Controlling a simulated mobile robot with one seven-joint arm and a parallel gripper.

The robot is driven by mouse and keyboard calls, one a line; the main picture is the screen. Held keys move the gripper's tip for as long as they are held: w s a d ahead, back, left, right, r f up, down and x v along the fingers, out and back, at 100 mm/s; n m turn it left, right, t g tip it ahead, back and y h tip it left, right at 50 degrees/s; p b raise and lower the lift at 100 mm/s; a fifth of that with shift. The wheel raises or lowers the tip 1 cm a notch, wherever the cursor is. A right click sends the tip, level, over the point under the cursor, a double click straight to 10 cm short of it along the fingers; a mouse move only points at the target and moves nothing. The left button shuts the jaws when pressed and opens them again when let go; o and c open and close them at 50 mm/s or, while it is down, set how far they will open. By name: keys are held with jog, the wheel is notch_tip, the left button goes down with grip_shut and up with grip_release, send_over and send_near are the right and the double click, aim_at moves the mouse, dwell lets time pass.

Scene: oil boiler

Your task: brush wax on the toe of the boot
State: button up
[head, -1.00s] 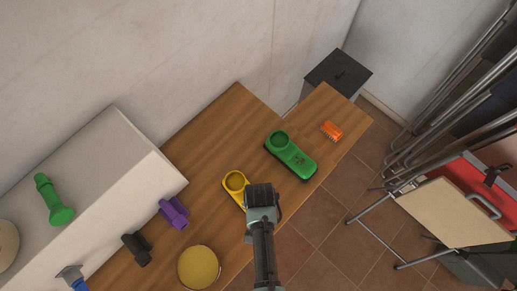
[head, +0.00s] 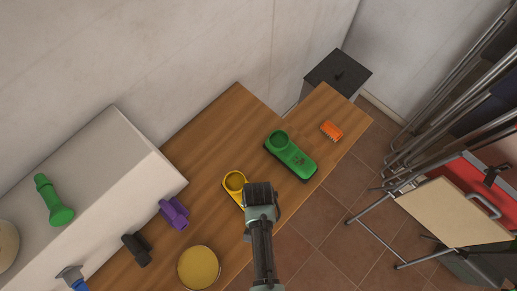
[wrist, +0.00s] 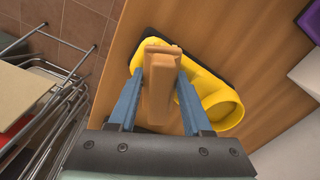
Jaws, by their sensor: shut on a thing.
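A yellow boot (head: 235,182) with a round opening and a black sole lies on the wooden bench, partly hidden by my gripper (head: 260,196) in the head view. In the wrist view, the blue fingers of my gripper (wrist: 160,95) are shut on a wooden brush (wrist: 161,75). The brush is over the yellow boot (wrist: 221,108), in front of its toe end; I cannot tell whether they touch. The bristles are hidden. A green boot (head: 291,156) lies farther along the bench. A round yellow disc-like tin (head: 198,267), perhaps the wax, is at the near edge.
The wooden bench (head: 225,125) also holds an orange block-like thing (head: 331,130), a purple piece (head: 174,213) and a black piece (head: 137,248). A white raised ledge (head: 110,165) bears a green item (head: 54,200). Folded metal-framed furniture (head: 455,212) stands at right.

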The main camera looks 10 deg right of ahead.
jog(key=shift+s+d+f, duration=0.1)
jog(key=shift+s+d, duration=0.15)
jog(key=shift+s, duration=0.2)
jog(key=shift+s+d, duration=0.2)
jog(key=shift+s, duration=0.25)
jog(key=shift+w+a, duration=0.3)
jog(key=shift+w, duration=0.25)
jog(key=shift+w, duration=0.1)
jog(key=shift+r, duration=3.6)
jog(key=shift+f, duration=0.15)
jog(key=shift+w+d+f+b, duration=0.1)
jog(key=shift+d+f+b, duration=0.1)
jog(key=shift+f+b, duration=0.55)
jog(key=shift+w+d+f+b, duration=0.15)
jog(key=shift+f+b, duration=0.35)
jog(key=shift+f, duration=0.5)
jog(key=shift+w+d+f+b, duration=0.1)
jog(key=shift+d+f+b, duration=0.15)
jog(key=shift+f+b, duration=0.5)
jog(key=shift+f+b, duration=0.35)
jog(key=shift+f, duration=0.55)
jog(key=shift+s+f, duration=0.1)
jog(key=shift+s, duration=0.05)
